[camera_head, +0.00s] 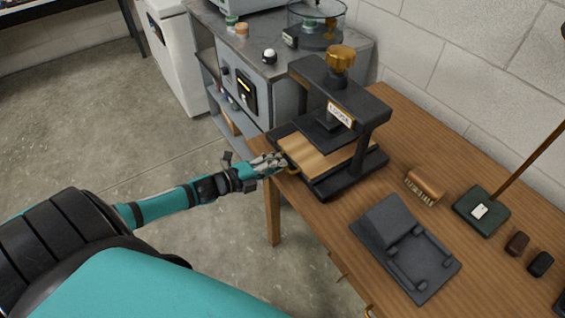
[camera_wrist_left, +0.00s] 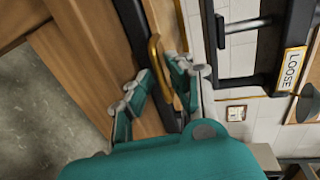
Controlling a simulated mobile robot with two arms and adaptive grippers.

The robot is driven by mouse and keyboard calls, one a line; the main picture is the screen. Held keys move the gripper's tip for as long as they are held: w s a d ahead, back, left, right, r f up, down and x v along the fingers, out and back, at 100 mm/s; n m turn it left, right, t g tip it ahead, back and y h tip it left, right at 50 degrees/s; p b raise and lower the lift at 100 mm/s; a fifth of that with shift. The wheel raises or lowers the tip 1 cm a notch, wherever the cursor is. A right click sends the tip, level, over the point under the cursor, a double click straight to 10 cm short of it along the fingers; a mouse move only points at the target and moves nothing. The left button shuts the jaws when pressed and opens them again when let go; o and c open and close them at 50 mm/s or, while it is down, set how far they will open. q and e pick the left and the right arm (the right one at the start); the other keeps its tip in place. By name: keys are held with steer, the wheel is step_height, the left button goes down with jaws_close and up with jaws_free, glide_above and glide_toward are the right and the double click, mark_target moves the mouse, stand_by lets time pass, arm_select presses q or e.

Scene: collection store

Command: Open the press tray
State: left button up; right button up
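The press (camera_head: 372,112) is a black frame on the wooden table, with a brass knob (camera_head: 341,57) on top and a label reading "LOOSE". Its tray (camera_head: 318,152) is a pale wooden board inside the black base, under the platen. A brass handle (camera_head: 292,166) is on the tray's near left side, partly hidden by my fingers. My left gripper (camera_head: 281,161) is at this handle. In the left wrist view, the gripper (camera_wrist_left: 160,78) is open, with the brass handle (camera_wrist_left: 156,50) between its parted fingertips. Whether a finger touches it is unclear. My right gripper is not in view.
A dark grey stand (camera_head: 405,250), a wooden brush (camera_head: 425,185) and a green block with a rod (camera_head: 482,211) lie right of the press on the table (camera_head: 330,232). A grey cabinet (camera_head: 262,85) stands behind left. Floor left of the table is clear.

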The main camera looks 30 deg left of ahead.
arm_select(q)
steer(key=shift+x, duration=1.35)
steer(key=shift+c, duration=0.4)
jaws_close()
steer(key=shift+s, duration=0.1)
